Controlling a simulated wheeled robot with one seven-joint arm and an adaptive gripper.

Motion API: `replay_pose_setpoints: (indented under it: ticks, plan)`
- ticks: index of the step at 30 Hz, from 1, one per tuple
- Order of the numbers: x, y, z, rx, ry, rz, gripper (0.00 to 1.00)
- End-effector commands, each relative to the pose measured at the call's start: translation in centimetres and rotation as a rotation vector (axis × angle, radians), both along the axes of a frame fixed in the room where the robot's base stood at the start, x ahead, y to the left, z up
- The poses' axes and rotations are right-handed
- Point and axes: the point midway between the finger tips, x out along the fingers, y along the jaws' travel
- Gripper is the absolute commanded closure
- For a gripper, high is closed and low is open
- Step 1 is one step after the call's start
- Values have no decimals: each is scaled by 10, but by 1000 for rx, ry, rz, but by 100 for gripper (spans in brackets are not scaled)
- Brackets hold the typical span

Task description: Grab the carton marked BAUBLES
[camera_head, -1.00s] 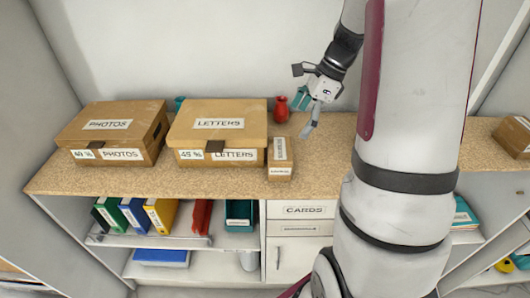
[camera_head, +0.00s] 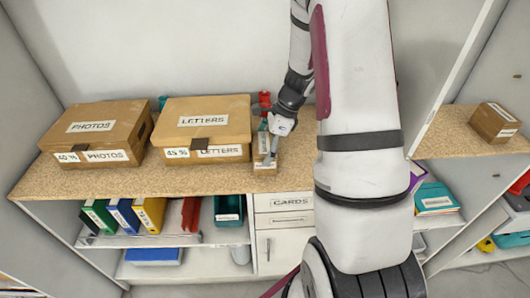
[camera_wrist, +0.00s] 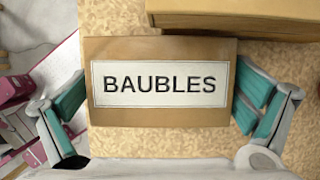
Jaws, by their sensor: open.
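The small brown carton marked BAUBLES (camera_wrist: 160,130) fills the middle of the wrist view, its white label facing the camera. In the head view the small carton (camera_head: 265,171) stands on the wooden counter just right of the LETTERS box, partly hidden by my gripper. My gripper (camera_wrist: 160,108) is open above it, with one teal-padded finger at the carton's left side and the other at its right. I cannot tell whether either finger touches it. In the head view my gripper (camera_head: 267,145) is over the carton.
The LETTERS box (camera_head: 208,120) stands close on the left, with the PHOTOS box (camera_head: 97,130) beyond it. A red vase (camera_head: 265,99) is behind the carton. Another small carton (camera_head: 495,122) sits far right. The counter right of my gripper is partly hidden.

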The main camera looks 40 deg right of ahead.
Motion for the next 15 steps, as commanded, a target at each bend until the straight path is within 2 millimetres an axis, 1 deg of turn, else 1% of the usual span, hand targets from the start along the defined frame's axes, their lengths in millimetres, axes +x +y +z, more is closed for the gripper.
replay_pose_setpoints:
  ticks: [3, 8, 9, 11, 12, 15]
  plan:
    - [1, 1, -4, 0, 0, 0, 0]
    - [1, 1, -4, -1, -1, 0, 0]
    - [1, 1, -4, -1, -1, 0, 5]
    - [1, 1, -4, 0, 0, 0, 18]
    - [1, 1, -4, 0, 0, 0, 27]
    - [1, 1, -4, 0, 0, 0, 49]
